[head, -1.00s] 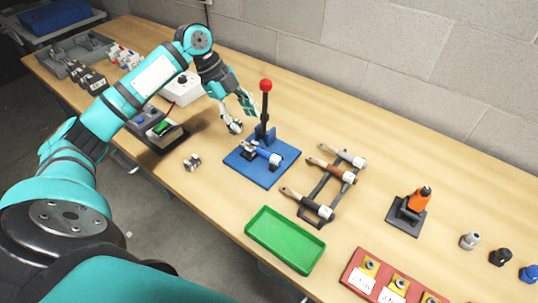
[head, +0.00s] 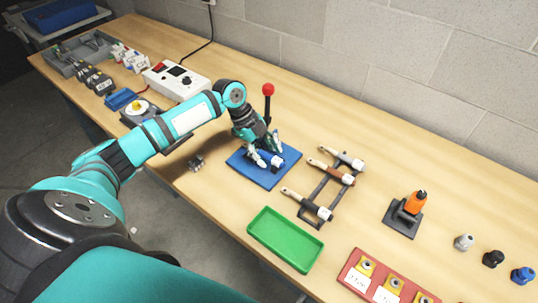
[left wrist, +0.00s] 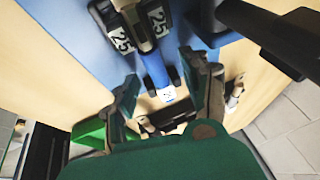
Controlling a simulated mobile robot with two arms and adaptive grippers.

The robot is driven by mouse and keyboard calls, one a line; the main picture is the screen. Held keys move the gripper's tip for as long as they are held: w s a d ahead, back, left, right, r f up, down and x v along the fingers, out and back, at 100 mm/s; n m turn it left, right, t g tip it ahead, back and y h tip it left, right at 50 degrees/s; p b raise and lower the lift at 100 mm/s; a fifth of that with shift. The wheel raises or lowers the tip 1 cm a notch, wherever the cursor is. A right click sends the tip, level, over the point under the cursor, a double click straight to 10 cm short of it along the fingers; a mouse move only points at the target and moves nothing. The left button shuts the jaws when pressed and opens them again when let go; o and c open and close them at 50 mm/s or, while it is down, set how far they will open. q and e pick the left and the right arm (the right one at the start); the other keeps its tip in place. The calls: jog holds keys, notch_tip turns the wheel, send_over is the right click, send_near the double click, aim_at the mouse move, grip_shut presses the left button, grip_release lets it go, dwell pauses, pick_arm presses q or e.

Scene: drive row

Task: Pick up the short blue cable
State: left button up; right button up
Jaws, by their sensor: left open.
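A short blue cable (head: 276,158) with a pale end lies at the press on the blue base plate (head: 286,174), partly hidden by my fingers in the head view. My left gripper (head: 266,153) is over the plate, its fingers on either side of the cable. In the left wrist view, the blue cable (left wrist: 157,72) runs between the open fingers of my left gripper (left wrist: 166,95). Its upper end meets dark blocks marked 25 (left wrist: 140,28). I cannot tell whether a finger touches the cable. My right gripper is not in view.
The press lever with a red knob (head: 268,89) stands just behind my gripper. A rack (head: 318,190) with three pale-ended pieces is to the right. A green tray (head: 285,240) is in front. An orange tool (head: 415,203) stands farther right. A pale instrument box (head: 177,78) is behind my arm.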

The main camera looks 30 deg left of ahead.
pick_arm(q)
jog(key=shift+c, duration=0.3)
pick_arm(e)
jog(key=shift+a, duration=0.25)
pick_arm(q)
jog(key=shift+c, duration=1.3)
grip_shut()
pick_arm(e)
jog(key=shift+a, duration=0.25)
pick_arm(q)
jog(key=shift+r, duration=0.15)
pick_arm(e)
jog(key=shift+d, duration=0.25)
